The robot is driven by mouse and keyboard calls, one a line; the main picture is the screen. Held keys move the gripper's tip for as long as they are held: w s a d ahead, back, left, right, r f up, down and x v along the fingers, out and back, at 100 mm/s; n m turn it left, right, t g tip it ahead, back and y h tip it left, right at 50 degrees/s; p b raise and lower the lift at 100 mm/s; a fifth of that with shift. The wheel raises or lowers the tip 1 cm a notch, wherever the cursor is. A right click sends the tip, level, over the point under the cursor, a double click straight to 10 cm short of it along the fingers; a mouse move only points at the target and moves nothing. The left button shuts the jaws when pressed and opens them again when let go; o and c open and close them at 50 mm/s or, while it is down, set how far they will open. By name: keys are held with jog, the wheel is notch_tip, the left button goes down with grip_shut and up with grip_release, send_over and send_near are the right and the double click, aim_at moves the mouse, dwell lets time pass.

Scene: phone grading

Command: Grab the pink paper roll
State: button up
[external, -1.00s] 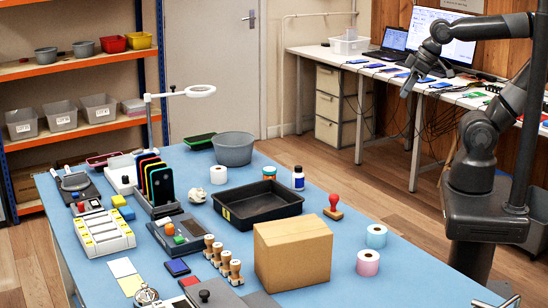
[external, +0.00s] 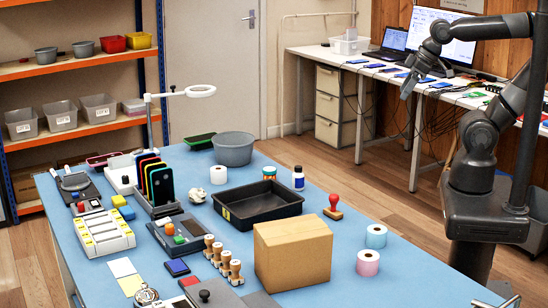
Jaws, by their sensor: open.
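The pink paper roll (external: 368,263) stands upright on the blue table, near its right edge, to the right of the cardboard box. A light blue paper roll (external: 376,237) stands just behind it, with a small gap between them. My gripper (external: 405,90) is raised high, in front of the back desk in the picture and well above and away from the pink roll. It is open and holds nothing that I can see. The fingers are small in this view.
The cardboard box (external: 293,255) stands close on the roll's left. A red-handled stamp (external: 333,207) and a black tray (external: 257,205) lie farther back. A white roll (external: 218,174) stands beyond the tray. The blue table (external: 420,281) is bare to the right of the pink roll.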

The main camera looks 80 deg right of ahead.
jog(key=w+a+n+g+y, duration=0.1)
jog(key=w+a+n+g, duration=0.1)
jog(key=w+a, duration=0.8)
jog(key=n+g+h, duration=0.1)
jog(key=n+g, duration=0.3)
send_near(369, 255)
jog(key=shift+s+d, duration=0.1)
jog(key=shift+d, duration=0.1)
notch_tip(369, 255, down, 5)
jog(key=shift+s+a+f, duration=0.1)
jog(key=shift+a+f, duration=0.05)
jog(key=shift+f, duration=0.1)
jog(key=shift+a+f, duration=0.15)
jog(key=shift+f, duration=2.65)
jog(key=c, duration=1.1)
